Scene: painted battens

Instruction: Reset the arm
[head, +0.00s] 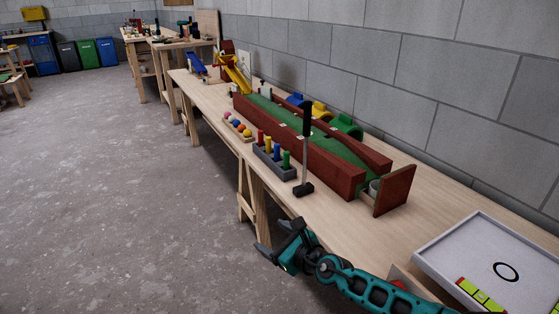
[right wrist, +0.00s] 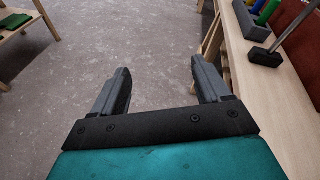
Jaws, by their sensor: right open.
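My right gripper (head: 280,242) is at the end of the teal arm (head: 365,285) that comes in from the lower right in the head view. It hangs over the floor just off the table's front edge. In the right wrist view its two fingers (right wrist: 162,85) are spread apart with nothing between them but bare floor. My left gripper is not in the frames.
The long wooden table (head: 440,222) carries a red-walled green lane (head: 345,150), a black mallet (head: 304,188), a rack of coloured pegs (head: 272,160) and a white tray (head: 435,252). A grey wall stands behind. The floor (head: 110,190) at left is clear.

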